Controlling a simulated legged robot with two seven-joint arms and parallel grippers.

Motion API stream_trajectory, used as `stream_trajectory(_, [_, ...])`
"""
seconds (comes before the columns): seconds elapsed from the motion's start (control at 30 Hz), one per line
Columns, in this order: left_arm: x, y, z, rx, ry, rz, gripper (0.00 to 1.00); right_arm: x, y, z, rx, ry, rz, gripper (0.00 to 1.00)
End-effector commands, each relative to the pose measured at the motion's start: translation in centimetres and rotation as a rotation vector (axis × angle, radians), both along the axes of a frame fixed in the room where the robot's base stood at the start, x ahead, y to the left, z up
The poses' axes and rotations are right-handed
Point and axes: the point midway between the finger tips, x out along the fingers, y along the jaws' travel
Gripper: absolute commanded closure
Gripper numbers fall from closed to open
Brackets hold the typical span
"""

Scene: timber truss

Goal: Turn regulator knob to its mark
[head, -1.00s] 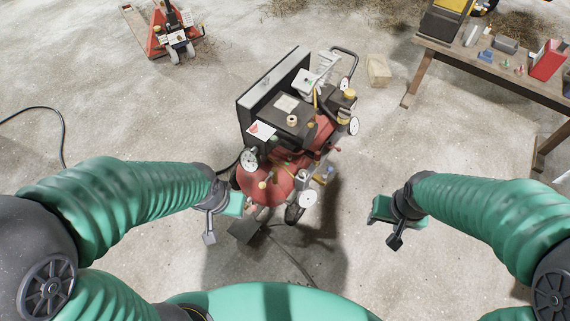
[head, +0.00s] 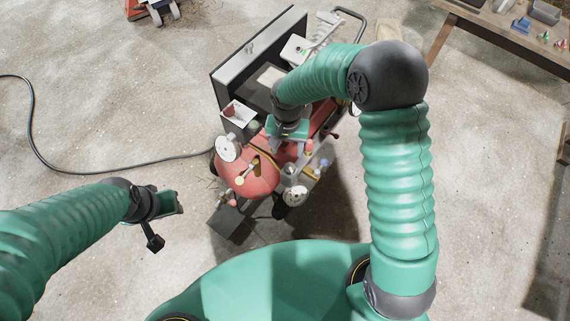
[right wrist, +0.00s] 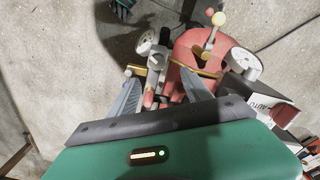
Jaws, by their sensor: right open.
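The compressor has a red tank (head: 255,178) with gauges, valves and fittings; I cannot tell which is the regulator knob. A yellow-tipped stem (head: 240,180) stands on the tank and also shows in the right wrist view (right wrist: 218,19). White gauges stand at the tank's left (head: 228,148) and front (head: 295,195). My right gripper (head: 290,146) is over the tank, its tips partly hidden in the head view. In the right wrist view its open jaws (right wrist: 158,73) straddle grey-and-red fittings; contact is unclear. My left gripper (head: 176,202) is left of the compressor, its jaws unclear.
A dark upright panel (head: 258,48) and white boxes (head: 238,112) stand behind the tank. A black hose (head: 110,166) lies on the floor at left. A wooden workbench (head: 500,37) is at upper right.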

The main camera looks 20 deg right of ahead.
Motion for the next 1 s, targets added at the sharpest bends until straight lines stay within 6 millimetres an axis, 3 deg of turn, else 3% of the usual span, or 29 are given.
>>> stream_trajectory(0.03, [0.0, 0.0, -0.9, 0.000, 0.001, 0.000, 0.64, -0.1, -0.3, -2.1, 0.003, 0.005, -0.003, 0.43])
stream_trajectory(0.1, [0.0, 0.0, -1.5, 0.000, 0.001, 0.000, 0.64, 0.0, -0.4, -4.0, 0.004, 0.005, -0.002, 0.43])
stream_trajectory(0.4, [0.0, -0.1, -3.5, 0.000, 0.000, -0.001, 0.64, -0.1, -0.4, -10.8, 0.004, 0.002, -0.001, 0.43])
stream_trajectory(0.57, [0.0, 0.0, -3.8, 0.000, 0.000, -0.001, 0.64, 0.0, -0.3, -12.1, 0.002, 0.000, -0.001, 0.43])
stream_trajectory(0.83, [0.0, 0.0, -3.8, 0.000, 0.000, 0.000, 0.64, 0.0, -0.5, -12.2, 0.004, -0.001, -0.002, 0.43])
stream_trajectory(1.0, [0.0, 0.0, -3.8, 0.000, 0.000, -0.001, 0.64, 0.0, -0.5, -12.2, 0.004, 0.000, -0.002, 0.65])
